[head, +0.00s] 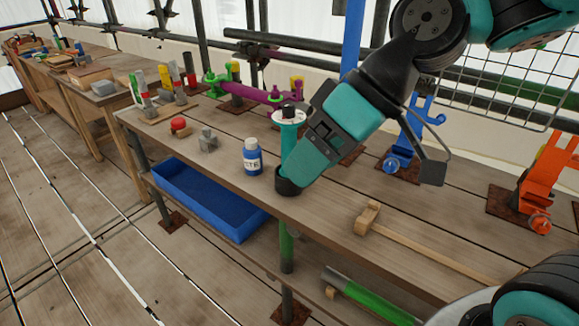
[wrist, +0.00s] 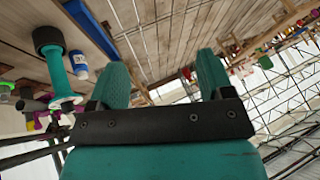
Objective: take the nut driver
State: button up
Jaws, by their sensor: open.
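An upright teal tool (head: 289,140) with a black foot and a white disc near its top stands on the bench near the front edge. It looks most like the nut driver, but I cannot be sure. My gripper (wrist: 160,72) is open, with nothing between its teal fingers. In the wrist view the same tool (wrist: 55,72) lies outside the fingers, to their left. In the head view my arm end overlaps the tool's right side, and my fingertips are hard to make out. I cannot tell whether they touch it.
A grey metal part (head: 208,140) and a red knob (head: 180,126) sit further left. A wooden mallet (head: 367,218) lies to the right. A blue tray (head: 205,200) is below the bench edge.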

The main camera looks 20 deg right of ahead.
jog(key=w+d+f+t+y+b, duration=0.2)
jog(key=w+f+b, duration=0.5)
jog(key=b, duration=0.2)
jog(key=n+t+y+b, duration=0.1)
jog(key=t+y+b, duration=0.3)
jog(key=t+b, duration=0.6)
send_near(296, 139)
jog(key=shift+g, duration=0.3)
jog(key=p+x, duration=0.2)
jog(key=x, duration=0.9)
jog(key=shift+w+a+r+p, duration=0.1)
jog(key=shift+w+a+p, duration=0.1)
jog(key=shift+w+p, duration=0.2)
jog(key=c, duration=1.3)
jog(key=shift+r, duration=0.1)
grip_shut()
